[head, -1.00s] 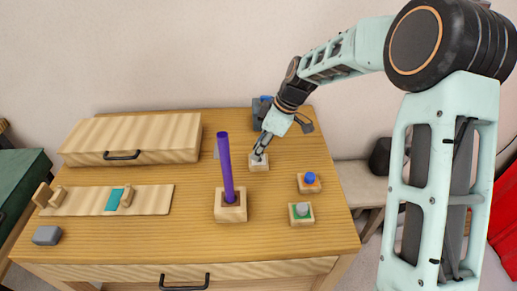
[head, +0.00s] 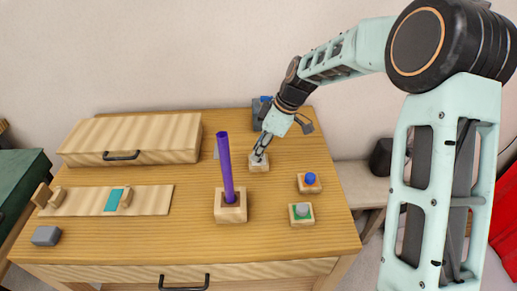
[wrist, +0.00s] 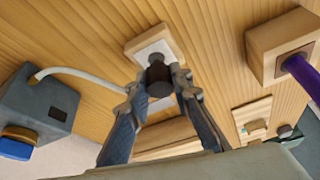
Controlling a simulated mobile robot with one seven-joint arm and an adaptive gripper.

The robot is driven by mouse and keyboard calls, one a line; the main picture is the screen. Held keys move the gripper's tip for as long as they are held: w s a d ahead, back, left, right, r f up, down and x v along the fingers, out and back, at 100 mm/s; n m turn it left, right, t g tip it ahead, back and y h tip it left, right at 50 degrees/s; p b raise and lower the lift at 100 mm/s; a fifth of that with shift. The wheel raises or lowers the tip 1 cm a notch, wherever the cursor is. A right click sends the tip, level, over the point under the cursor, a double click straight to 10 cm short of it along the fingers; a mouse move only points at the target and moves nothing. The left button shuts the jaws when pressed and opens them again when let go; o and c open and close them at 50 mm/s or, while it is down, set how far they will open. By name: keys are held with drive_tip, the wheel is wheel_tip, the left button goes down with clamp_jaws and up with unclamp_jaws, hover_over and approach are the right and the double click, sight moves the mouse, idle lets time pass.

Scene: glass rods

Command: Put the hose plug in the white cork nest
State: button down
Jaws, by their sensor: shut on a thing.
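The white cork nest is a small wooden block with a white top (wrist: 143,42); it stands near the back of the table in the head view (head: 259,168). My gripper (wrist: 158,84) is shut on a dark, round plug (wrist: 157,72), which I take for the hose plug. The plug is over the white top and covers part of it. I cannot tell whether its lower end sits in the nest or just above it. In the head view my gripper (head: 258,156) hides most of the plug.
A grey box with a blue part (wrist: 35,105) lies beside the nest, with a pale hose (wrist: 85,73) running from it. A wooden block holds an upright purple rod (head: 228,170). Blocks with a blue piece (head: 310,179) and a grey piece on green (head: 302,210) stand at right.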

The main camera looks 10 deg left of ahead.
drive_tip(key=shift+f+b, duration=0.6)
drive_tip(key=shift+f, duration=0.25)
drive_tip(key=c, duration=2)
unclamp_jaws()
drive_tip(key=shift+p+v, duration=2.95)
drive_tip(key=shift+v, duration=2.7)
drive_tip(key=shift+f, duration=0.1)
